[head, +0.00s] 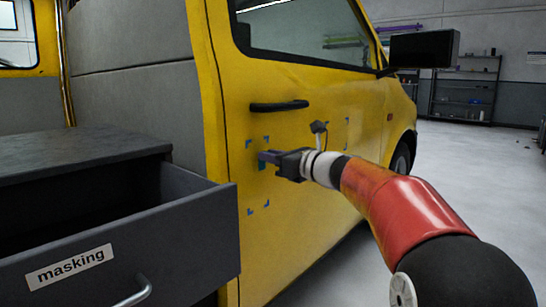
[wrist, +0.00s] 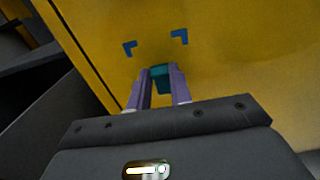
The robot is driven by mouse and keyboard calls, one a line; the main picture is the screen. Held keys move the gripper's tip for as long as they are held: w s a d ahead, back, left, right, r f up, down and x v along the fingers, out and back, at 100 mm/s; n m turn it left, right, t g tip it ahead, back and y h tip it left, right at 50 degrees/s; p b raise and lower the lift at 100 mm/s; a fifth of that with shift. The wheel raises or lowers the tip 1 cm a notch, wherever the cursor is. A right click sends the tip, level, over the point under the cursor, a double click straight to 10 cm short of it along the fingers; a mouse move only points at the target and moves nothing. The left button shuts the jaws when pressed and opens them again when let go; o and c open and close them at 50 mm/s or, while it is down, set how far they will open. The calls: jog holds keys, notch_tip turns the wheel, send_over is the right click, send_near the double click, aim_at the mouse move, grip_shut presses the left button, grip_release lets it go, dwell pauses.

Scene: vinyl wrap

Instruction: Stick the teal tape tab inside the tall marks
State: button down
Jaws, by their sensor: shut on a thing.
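My gripper (head: 265,159) is at the yellow van door, below its black handle. In the wrist view my gripper (wrist: 161,72) is shut on the teal tape tab (wrist: 161,79), which sits between the purple fingers. Blue corner marks on the door outline a tall area; its upper corner (head: 249,143) and lower corner (head: 250,211) show in the head view. My fingertips are in front of the upper part of this area. Two corner marks (wrist: 180,37) show beyond the fingertips in the wrist view. I cannot tell whether the tab touches the door.
More blue marks (head: 347,121) lie farther right on the door, partly behind my arm. An open grey drawer labelled "masking" (head: 215,225) stands at the left, close to the door. The door handle (head: 279,106) sticks out above my gripper. Open floor lies to the right.

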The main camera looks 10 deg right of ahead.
jog(key=shift+w+a+p, duration=0.35)
jog(key=shift+w+a, duration=0.1)
jog(key=shift+w, duration=0.15)
dwell(1.5)
jog(key=c, duration=1.2)
grip_release()
jog(key=v, duration=0.7)
jog(key=s+a+f+n+g+h+p, duration=0.2)
jog(key=s+a+f+n+g, duration=0.25)
jog(key=s+n, duration=0.35)
jog(key=s+a+f+n+g+h+p, duration=0.2)
jog(key=s+a+f+n+g, duration=0.25)
jog(key=s, duration=0.45)
jog(key=s+d+f+n+h+p, duration=0.1)
jog(key=s+d+f+n+h, duration=0.1)
jog(key=s+n, duration=0.3)
jog(key=s+d+f+n+h+p, duration=0.1)
jog(key=s+d+f+n+h, duration=0.1)
jog(key=s+n, duration=0.4)
jog(key=s+d+f+n+h+p, duration=0.1)
jog(key=s+f+n+h, duration=0.1)
jog(key=s+f+n, duration=0.2)
jog(key=shift+s+d+n+h, duration=0.3)
jog(key=shift+s+d+n, duration=0.1)
jog(key=shift+s+n, duration=0.3)
